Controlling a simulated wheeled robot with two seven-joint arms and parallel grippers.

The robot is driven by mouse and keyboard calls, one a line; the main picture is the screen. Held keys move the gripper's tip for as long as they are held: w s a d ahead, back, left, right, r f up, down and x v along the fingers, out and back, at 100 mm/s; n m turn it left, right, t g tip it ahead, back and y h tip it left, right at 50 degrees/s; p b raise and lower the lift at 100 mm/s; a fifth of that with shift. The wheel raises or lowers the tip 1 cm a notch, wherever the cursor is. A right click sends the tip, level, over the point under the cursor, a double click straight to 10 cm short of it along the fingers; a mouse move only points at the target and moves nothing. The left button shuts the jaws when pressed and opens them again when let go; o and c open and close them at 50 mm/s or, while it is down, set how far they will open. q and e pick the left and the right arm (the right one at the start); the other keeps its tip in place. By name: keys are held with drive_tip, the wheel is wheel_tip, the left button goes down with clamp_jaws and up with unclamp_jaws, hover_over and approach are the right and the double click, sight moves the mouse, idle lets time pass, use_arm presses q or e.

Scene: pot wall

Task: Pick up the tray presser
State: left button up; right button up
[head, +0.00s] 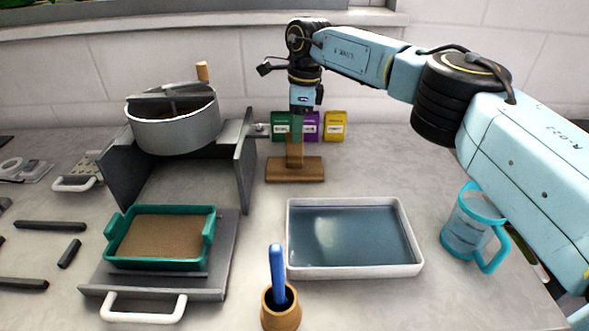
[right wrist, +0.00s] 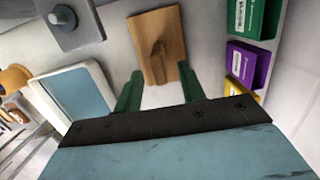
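The tray presser (head: 295,171) is a brown wooden block with an upright handle, standing on the counter below the wall. It also shows in the right wrist view (right wrist: 170,23), seen from above. My right gripper (head: 297,135) is above it, pointing down, with green fingers close to the handle. In the right wrist view my right gripper (right wrist: 160,72) has its two fingers apart, with the handle in line with the gap. I cannot tell whether the fingertips reach around the handle. My left gripper is not in view.
Green, purple and yellow boxes (head: 335,126) stand behind the presser. A grey stand with a pot (head: 175,130) is to its left. A white tray (head: 405,268), a wooden cup with a blue stick (head: 281,311) and a blue pitcher (head: 466,235) are in front. A teal tray (head: 160,265) sits front left.

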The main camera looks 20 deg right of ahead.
sight(291, 167)
drive_tip(key=shift+a+f+b, duration=0.2)
drive_tip(key=shift+f+b, duration=0.2)
drive_tip(key=shift+f, duration=1.3)
drive_tip(key=shift+a+f+b, duration=0.15)
drive_tip(key=shift+f+b, duration=0.25)
drive_tip(key=shift+f, duration=1.25)
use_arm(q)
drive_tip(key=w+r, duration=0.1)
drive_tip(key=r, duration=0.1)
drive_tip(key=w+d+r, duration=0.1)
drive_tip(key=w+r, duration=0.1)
use_arm(e)
clamp_jaws()
